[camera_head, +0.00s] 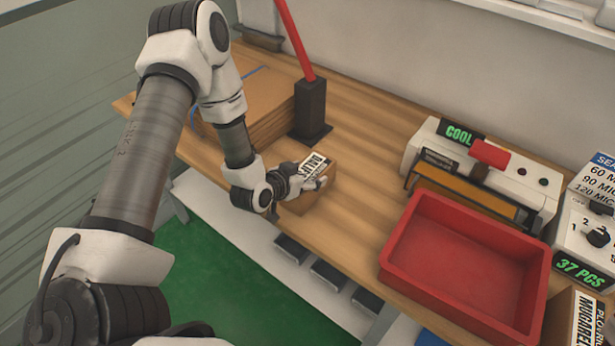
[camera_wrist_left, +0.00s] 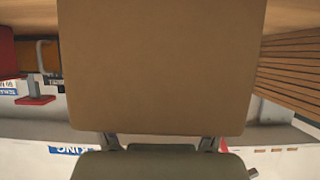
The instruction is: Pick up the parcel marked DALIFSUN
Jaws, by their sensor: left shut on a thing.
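The parcel (camera_head: 315,164) is a small brown cardboard box with a white label on top. Its bold black lettering starts "DALIF" and is partly hidden by my gripper. My left gripper (camera_head: 312,184) is shut on this parcel near the front edge of the wooden table (camera_head: 362,160). In the left wrist view the plain brown parcel (camera_wrist_left: 160,65) fills the middle, close against the fingers. I cannot tell whether it touches the table. My right gripper is not in view.
Flat cardboard (camera_head: 265,100) is stacked behind the parcel, beside a black stand (camera_head: 310,108) with a red lever. An empty red tray (camera_head: 400,283) lies to the right, before a white sealing machine (camera_head: 425,150). Another labelled parcel (camera_head: 562,318) stands at lower right. Bare table separates parcel and tray.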

